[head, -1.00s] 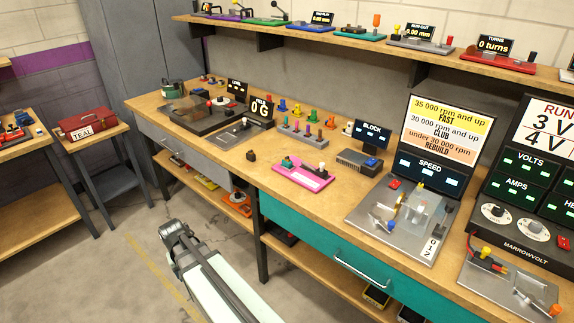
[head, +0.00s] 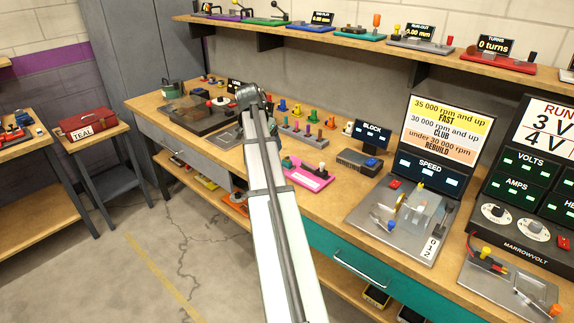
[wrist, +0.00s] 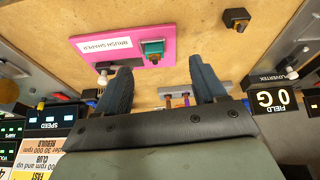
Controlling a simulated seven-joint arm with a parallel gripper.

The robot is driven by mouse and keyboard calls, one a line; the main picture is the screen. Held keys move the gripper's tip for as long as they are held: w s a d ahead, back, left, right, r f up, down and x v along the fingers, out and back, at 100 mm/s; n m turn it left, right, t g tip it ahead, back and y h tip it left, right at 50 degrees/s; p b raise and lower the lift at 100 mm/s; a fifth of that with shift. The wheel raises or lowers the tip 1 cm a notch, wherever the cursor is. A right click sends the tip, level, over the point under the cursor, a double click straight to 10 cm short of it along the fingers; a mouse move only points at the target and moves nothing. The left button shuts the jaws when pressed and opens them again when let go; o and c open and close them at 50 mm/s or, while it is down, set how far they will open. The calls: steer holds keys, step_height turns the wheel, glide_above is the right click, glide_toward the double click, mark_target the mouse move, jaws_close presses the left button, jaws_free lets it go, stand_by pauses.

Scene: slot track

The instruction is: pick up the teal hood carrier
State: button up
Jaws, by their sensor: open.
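The teal hood carrier (wrist: 153,49) is a small teal block with a dark opening. It stands on a pink board labelled BRUSH SHAPER (wrist: 125,46), which also shows on the bench in the head view (head: 312,180). My gripper (wrist: 158,72) is open and empty in the wrist view. Its two blue-grey fingers point towards the board, with the carrier showing beyond and between their tips. The fingers look apart from the carrier. In the head view my arm reaches over the bench just left of the pink board, and my fingertips cannot be made out.
A white-knobbed part stands on the pink board. A small dark block (wrist: 237,20) lies on bare bench near it. A grey rack of coloured pegs (head: 302,132) stands behind, the BLOCK display (head: 370,134) to the right, and the FIELD display (wrist: 271,98) shows in the wrist view.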

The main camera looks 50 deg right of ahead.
mark_target(287, 160)
steer(key=shift+m, duration=0.5)
steer(key=shift+s+d+f, duration=0.25)
steer(key=shift+d+f, duration=1)
steer(key=shift+f, duration=0.45)
steer(key=shift+s+d+f, duration=0.2)
steer(key=shift+d+f, duration=1.1)
steer(key=shift+f, duration=0.45)
steer(key=shift+s+d+f, duration=0.25)
steer(key=shift+d+f, duration=1)
steer(key=shift+f, duration=0.45)
steer(key=shift+c, duration=0.5)
steer(key=c, duration=1.1)
steer(key=shift+r, duration=0.1)
